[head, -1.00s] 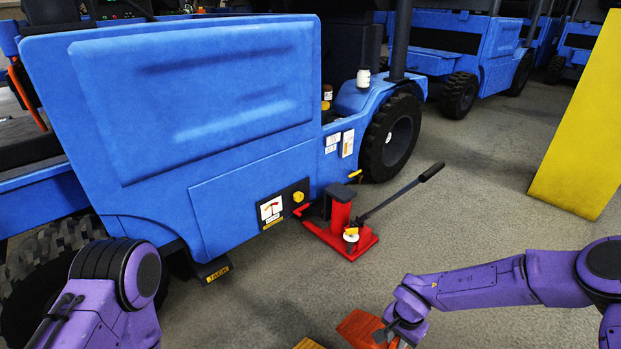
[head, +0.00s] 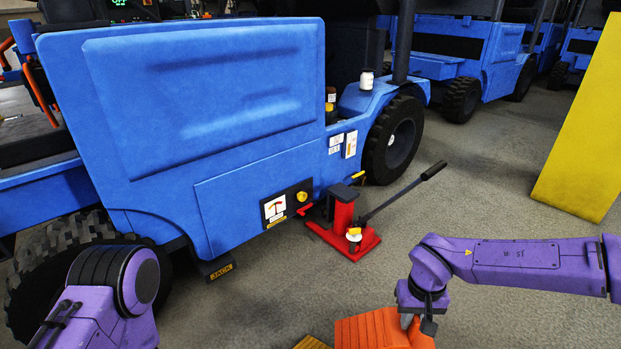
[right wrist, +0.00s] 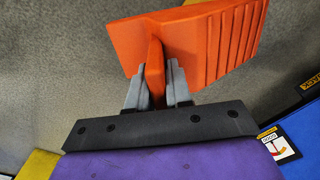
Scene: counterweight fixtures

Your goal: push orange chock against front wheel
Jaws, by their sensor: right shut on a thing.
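The orange chock (head: 372,330) is at the bottom of the head view, partly cut off by the frame edge. My right gripper (head: 417,322) is shut on it. In the right wrist view the two grey fingers (right wrist: 157,88) close on an upright orange tab of the ribbed chock (right wrist: 210,42). I cannot tell whether the chock touches the floor. Of the blue forklift's wheels, one (head: 394,140) stands past the red jack, and another (head: 40,270) shows at lower left, partly behind my left arm. My left gripper is outside the head view; only its purple arm shows.
A red jack (head: 345,236) with a black handle stands on the floor beside the blue forklift (head: 220,110). A yellow block (head: 310,343) shows at the bottom edge. A yellow panel (head: 585,120) stands at right. Grey floor between jack and panel is clear.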

